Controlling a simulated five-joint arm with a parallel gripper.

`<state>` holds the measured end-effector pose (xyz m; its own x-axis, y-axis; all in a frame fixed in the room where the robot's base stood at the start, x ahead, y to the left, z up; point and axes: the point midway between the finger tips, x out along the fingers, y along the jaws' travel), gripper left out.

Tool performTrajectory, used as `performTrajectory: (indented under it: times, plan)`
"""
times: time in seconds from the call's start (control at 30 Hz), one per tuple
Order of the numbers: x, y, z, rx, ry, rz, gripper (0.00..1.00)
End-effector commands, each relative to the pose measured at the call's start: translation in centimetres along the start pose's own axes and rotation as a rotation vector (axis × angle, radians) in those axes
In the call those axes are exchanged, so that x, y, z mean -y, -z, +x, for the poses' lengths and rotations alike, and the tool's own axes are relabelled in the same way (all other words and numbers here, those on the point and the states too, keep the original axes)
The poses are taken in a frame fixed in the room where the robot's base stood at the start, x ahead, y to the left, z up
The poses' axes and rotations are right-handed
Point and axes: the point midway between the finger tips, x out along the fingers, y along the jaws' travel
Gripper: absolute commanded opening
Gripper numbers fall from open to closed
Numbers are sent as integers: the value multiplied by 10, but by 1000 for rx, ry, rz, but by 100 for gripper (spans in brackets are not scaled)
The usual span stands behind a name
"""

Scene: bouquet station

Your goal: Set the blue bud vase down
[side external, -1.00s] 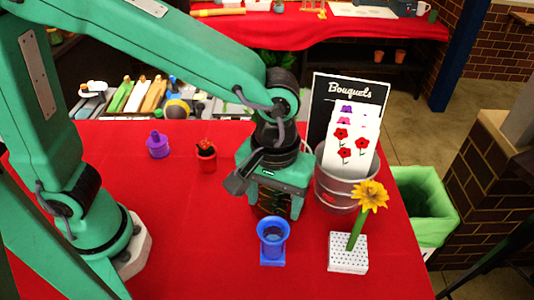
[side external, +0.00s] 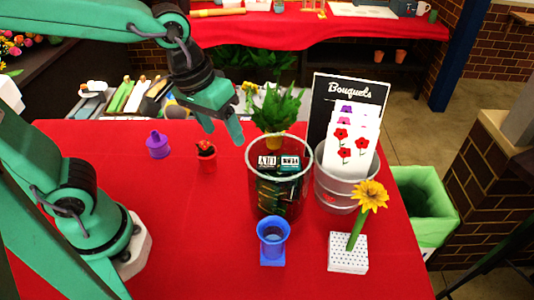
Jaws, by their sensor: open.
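My gripper (side external: 224,136) is open and empty, raised over the back part of the table, up and to the left of the vase. It is well apart from the vase.
A glass bin (side external: 250,185) of dark packets stands behind the vase. A metal bucket (side external: 334,193) with flower cards is right of it. A yellow flower stands in a white dotted block (side external: 347,256).

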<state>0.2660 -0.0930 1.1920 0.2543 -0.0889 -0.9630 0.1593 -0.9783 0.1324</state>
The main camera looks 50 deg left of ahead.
Motion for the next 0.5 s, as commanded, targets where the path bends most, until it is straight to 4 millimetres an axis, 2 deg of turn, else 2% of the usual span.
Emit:
performTrajectory:
  times: [0.03, 0.2, 0.3, 0.5]
  plan:
    - [14, 0, -6, -33, -3, 11, 61]
    - [52, -5, -21, -126, 9, 84, 61]
    - [71, -10, -27, -172, 26, 125, 61]
    - [92, -17, -34, -230, 58, 181, 61]
